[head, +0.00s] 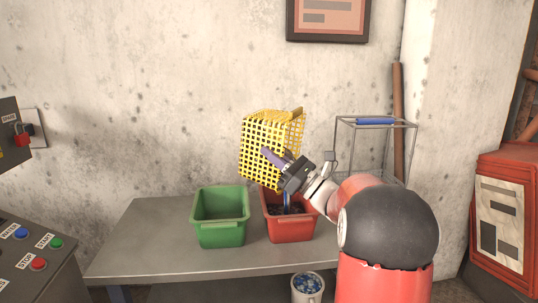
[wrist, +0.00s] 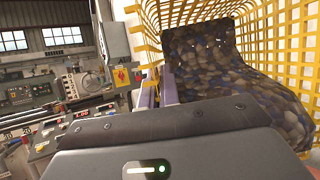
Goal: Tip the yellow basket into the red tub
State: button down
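The yellow mesh basket (head: 262,135) is held up in the air, tilted, above the red tub (head: 292,230). My gripper (head: 272,157) is at the basket's near side, its purple fingers shut on it; the exact grip spot is hard to see. In the wrist view the basket (wrist: 215,14) fills the right side, with a mass of dark, mottled pebble-like pieces (wrist: 225,70) inside. The red tub stands on the bench and shows dark pieces inside. A narrow blue streak shows between basket and tub. My arm partly hides the tub's right side.
A green tub (head: 221,232) stands left of the red tub on the grey bench (head: 150,245). A wire frame with a blue bar (head: 375,121) stands behind my arm. A white bucket of blue pieces (head: 307,288) is below the bench front. A control panel (head: 40,255) is at left.

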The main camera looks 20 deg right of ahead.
jog(key=shift+s, duration=0.1)
jog(key=shift+s+d+r+t+y, duration=0.1)
jog(key=shift+s+d+t+y, duration=0.4)
jog(key=shift+t+y, duration=0.15)
dwell(0.8)
